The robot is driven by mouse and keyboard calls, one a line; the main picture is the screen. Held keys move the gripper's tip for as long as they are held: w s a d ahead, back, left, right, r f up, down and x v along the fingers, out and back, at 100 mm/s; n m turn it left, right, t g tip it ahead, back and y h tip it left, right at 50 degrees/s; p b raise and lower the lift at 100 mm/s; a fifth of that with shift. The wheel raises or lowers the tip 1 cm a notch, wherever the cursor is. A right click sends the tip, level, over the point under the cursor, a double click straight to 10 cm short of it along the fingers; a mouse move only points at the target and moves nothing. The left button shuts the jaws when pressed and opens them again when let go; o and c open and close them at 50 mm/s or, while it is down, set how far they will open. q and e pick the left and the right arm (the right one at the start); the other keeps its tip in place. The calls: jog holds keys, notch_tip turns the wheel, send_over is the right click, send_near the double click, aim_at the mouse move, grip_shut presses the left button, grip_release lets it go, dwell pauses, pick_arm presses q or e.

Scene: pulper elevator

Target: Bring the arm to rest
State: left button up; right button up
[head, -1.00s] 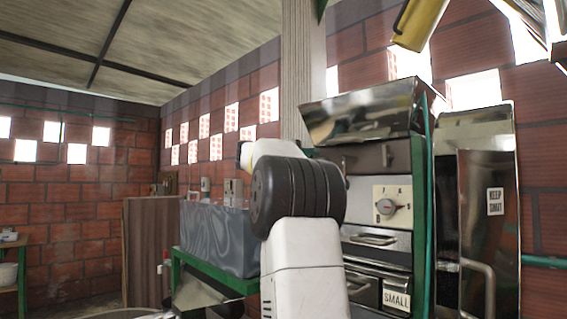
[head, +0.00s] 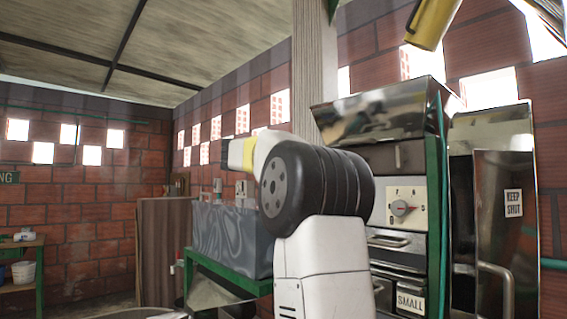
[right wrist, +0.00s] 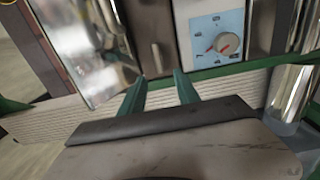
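My right arm rises through the middle of the head view, white with a black ribbed joint, bent at the top and pointing left. Its fingers are not clear in that view. In the right wrist view my right gripper (right wrist: 160,90) has two green fingers standing apart with nothing held between them. Beyond them is the machine front with a dial panel (right wrist: 217,38), a small handle (right wrist: 156,58) and a shiny metal part (right wrist: 85,45). My left gripper is out of view.
The steel machine (head: 380,122) stands right of my arm, with a dial (head: 402,208) and a "SMALL" label (head: 410,302). A "KEEP SHUT" door (head: 505,235) is farther right. A grey tank (head: 230,235) sits on a green stand left of my arm. A yellow cylinder (head: 433,20) hangs above.

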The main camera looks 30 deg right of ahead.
jog(key=s+a+f+y, duration=0.1)
jog(key=s+f+y, duration=0.35)
jog(key=f, duration=0.65)
jog(key=s+a+f+m+y, duration=0.1)
jog(key=s+a+f+y, duration=0.6)
jog(key=s+a+f, duration=0.4)
jog(key=s+a+f+m+t+y, duration=0.1)
jog(key=s+a+f+y, duration=0.7)
jog(key=s+a+f, duration=0.3)
jog(key=a+f, duration=0.4)
jog(key=a, duration=0.2)
jog(key=shift+s+m, duration=0.25)
jog(key=shift+m, duration=0.05)
